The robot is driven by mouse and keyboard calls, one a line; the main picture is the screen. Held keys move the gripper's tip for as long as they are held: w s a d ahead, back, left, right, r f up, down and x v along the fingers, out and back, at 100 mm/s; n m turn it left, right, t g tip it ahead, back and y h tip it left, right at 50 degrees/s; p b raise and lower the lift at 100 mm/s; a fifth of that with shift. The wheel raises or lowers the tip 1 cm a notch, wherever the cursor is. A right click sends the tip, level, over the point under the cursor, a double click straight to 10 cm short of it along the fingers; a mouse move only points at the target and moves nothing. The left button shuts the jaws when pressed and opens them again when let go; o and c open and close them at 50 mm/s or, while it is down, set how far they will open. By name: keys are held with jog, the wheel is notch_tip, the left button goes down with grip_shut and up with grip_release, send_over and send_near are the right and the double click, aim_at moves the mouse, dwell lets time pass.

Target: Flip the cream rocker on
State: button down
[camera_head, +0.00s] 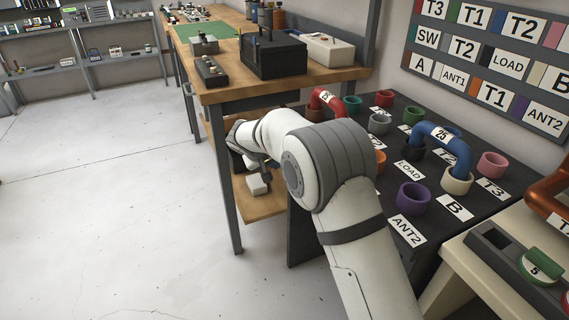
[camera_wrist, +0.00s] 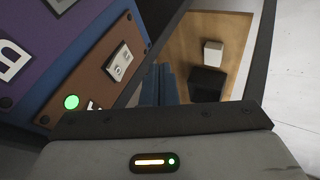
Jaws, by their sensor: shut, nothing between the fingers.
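The cream rocker (camera_wrist: 121,63) sits on a brown panel (camera_wrist: 103,75) at the left of the wrist view, with small dark marks on its face. A green lamp (camera_wrist: 71,102) glows on the same panel. I cannot tell which way the rocker is tipped. My gripper (camera_wrist: 160,72) is shut and empty, to the right of the rocker in the picture and apart from it.
A white block (camera_wrist: 213,53) and a black block (camera_wrist: 207,84) stand on the wooden lower shelf (camera_wrist: 234,43). In the head view, a dark panel (camera_head: 395,191) with coloured sockets lies right of my arm. The workbench (camera_head: 225,93) stands behind; open floor is at left.

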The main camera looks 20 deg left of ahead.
jog(key=p+v, duration=0.1)
jog(key=v, duration=0.7)
jog(key=shift+s+a, duration=0.25)
jog(key=shift+s, duration=0.2)
jog(key=shift+f, duration=0.1)
